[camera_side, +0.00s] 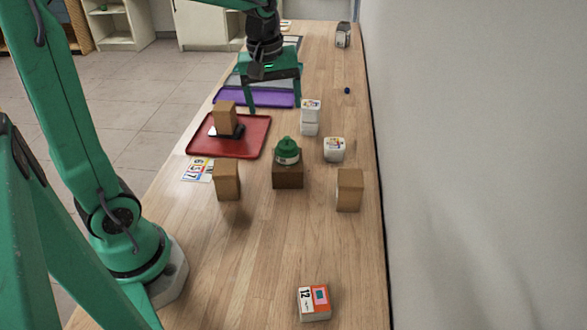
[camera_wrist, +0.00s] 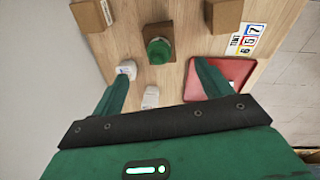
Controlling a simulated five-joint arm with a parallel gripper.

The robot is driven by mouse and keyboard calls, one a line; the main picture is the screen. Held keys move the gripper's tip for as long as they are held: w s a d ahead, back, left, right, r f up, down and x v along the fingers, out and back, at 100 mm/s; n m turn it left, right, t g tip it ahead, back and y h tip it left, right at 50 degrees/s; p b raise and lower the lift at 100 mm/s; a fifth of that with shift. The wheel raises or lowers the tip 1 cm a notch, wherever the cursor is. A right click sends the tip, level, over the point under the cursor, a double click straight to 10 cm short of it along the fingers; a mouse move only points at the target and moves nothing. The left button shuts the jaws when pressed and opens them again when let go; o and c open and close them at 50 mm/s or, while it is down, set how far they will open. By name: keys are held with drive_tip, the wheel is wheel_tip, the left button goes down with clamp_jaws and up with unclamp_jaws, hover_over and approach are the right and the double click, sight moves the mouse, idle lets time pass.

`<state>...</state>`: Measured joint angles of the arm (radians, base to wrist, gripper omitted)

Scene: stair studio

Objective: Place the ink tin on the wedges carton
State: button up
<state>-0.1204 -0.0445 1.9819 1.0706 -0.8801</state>
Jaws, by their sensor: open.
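A green-topped container with a pale label band (camera_side: 287,151), which looks like the ink tin, stands upright on a low brown carton (camera_side: 288,176). It also shows in the wrist view (camera_wrist: 159,52). Which carton is the wedges carton I cannot tell; other plain brown cartons stand to the left (camera_side: 228,181) and right (camera_side: 350,190), and one (camera_side: 225,118) is on a black base. My gripper (camera_side: 274,107) is open and empty above the table, behind the green-topped container. In the wrist view its two fingers (camera_wrist: 163,73) are wide apart, with nothing between them.
A red tray (camera_side: 243,150) holds the black base. A purple tray (camera_side: 240,98) lies behind it. An orange-and-white box (camera_side: 313,302) lies in front. The right wall borders the table.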

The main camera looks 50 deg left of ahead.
drive_tip(key=s+d+r+m+t, duration=0.1)
drive_tip(key=s+d+m+t, duration=0.3)
drive_tip(key=s+m, duration=0.7)
drive_tip(key=s, duration=0.3)
drive_tip(key=shift+d, duration=0.2)
